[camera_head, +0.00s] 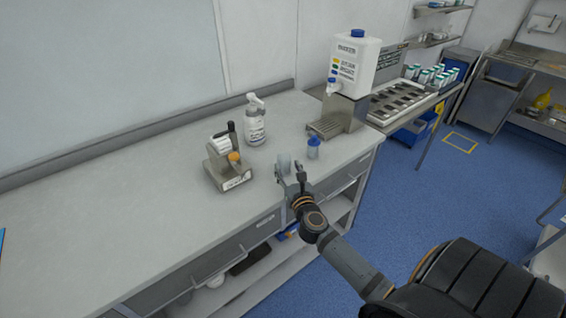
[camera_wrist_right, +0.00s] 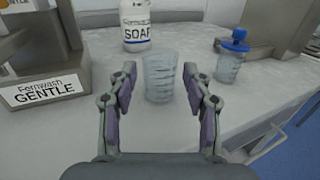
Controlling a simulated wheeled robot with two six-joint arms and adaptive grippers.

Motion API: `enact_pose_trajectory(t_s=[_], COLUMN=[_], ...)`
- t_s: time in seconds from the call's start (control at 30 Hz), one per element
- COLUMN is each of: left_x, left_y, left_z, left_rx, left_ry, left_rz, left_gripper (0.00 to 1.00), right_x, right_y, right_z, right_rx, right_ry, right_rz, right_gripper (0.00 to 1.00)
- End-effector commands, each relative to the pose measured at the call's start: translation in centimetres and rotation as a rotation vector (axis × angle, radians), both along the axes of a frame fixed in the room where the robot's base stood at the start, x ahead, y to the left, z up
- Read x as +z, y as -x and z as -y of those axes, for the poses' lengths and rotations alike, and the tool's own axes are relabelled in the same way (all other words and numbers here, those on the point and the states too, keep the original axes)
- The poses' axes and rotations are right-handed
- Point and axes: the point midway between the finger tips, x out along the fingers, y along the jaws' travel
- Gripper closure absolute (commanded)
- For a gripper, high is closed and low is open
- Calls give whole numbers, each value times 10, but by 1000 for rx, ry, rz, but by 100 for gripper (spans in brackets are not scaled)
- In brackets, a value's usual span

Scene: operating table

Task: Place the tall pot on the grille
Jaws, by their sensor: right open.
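A clear ribbed pot without a lid (camera_head: 284,162) stands upright near the front edge of the counter; it also shows in the right wrist view (camera_wrist_right: 159,78). A shorter-looking clear pot with a blue lid (camera_head: 313,149) stands to its right, also in the wrist view (camera_wrist_right: 230,62). I take the unlidded one for the tall pot, but no label shows this. The grille (camera_head: 325,128) is the slotted metal tray at the foot of the dispenser stand. My right gripper (camera_head: 290,174) is open, its fingers (camera_wrist_right: 160,100) either side of the unlidded pot, with gaps visible. My left gripper is out of view.
A white dispenser with a blue cap (camera_head: 355,62) stands above the grille. The grey counter (camera_head: 110,205) is clear further left. A tray (camera_head: 398,101) lies beyond the dispenser.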

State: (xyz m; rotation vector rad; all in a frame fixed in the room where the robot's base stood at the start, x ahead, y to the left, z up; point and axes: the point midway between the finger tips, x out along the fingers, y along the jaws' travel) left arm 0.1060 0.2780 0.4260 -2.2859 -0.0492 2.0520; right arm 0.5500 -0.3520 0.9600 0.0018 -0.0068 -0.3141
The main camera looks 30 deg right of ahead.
Motion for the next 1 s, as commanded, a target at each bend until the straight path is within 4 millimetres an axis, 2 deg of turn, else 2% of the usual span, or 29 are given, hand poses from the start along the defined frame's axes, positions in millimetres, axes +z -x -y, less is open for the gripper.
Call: enact_pose_trajectory(t_s=[0.03,0.1,0.17,0.27,0.37,0.43,0.5,0.7,0.93,0.97,1.0], left_x=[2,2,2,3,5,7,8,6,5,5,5], left_y=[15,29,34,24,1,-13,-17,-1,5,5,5], left_z=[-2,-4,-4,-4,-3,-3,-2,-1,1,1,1], left_rx=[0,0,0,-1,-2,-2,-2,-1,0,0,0], left_ry=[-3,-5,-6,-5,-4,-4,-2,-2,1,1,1], left_rz=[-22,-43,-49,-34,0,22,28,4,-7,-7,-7], left_gripper=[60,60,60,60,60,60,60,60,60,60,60], right_x=[4,2,2,1,1,2,3,1,1,1,1], right_y=[-10,-21,-28,-33,-34,-42,-55,-80,-83,-83,-83], right_z=[3,7,9,10,11,13,18,26,27,27,27], right_rx=[-1,0,-1,0,1,0,-1,0,1,1,1], right_ry=[1,3,3,2,3,3,3,2,3,3,3], right_rz=[3,1,1,0,0,1,2,0,-1,-1,-1], right_gripper=[50,50,50,50,50,50,50,50,50,51,57])
